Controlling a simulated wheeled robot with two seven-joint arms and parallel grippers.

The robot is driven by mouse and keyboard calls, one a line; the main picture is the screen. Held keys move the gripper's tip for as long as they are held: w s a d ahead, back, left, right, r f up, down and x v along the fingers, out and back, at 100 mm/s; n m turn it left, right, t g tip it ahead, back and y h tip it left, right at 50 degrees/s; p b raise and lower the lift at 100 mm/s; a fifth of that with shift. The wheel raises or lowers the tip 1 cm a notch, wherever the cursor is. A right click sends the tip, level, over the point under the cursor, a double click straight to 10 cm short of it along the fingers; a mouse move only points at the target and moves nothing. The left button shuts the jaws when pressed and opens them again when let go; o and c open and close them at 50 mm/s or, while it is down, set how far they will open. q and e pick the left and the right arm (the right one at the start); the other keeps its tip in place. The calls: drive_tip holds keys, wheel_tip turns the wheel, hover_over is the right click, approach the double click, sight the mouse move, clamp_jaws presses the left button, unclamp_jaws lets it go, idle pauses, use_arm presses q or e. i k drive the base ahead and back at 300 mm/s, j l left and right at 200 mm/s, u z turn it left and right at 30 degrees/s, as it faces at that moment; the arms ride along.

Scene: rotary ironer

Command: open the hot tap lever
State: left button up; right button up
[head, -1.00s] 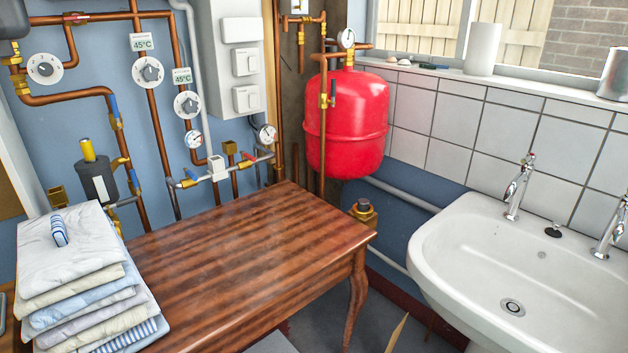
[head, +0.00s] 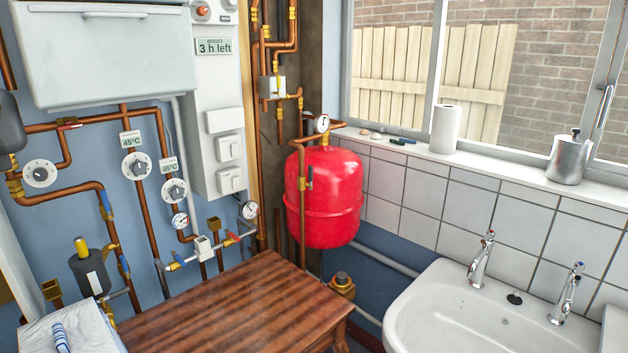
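Two chrome taps stand on the back rim of the white basin (head: 430,300) at the lower right: a left tap (head: 480,262) and a right tap (head: 566,295). Each has a small lever at its top. Neither of my grippers is in view.
A brown wooden table (head: 225,310) stands left of the basin, with folded cloth (head: 85,332) at its left. A red tank (head: 325,197) hangs at the wall corner. Copper pipes with valves and dials line the left wall. A metal canister (head: 568,160) and paper roll (head: 445,128) stand on the sill.

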sight(491, 234)
drive_tip(key=i+l+z, duration=0.1)
drive_tip(key=z, duration=0.7)
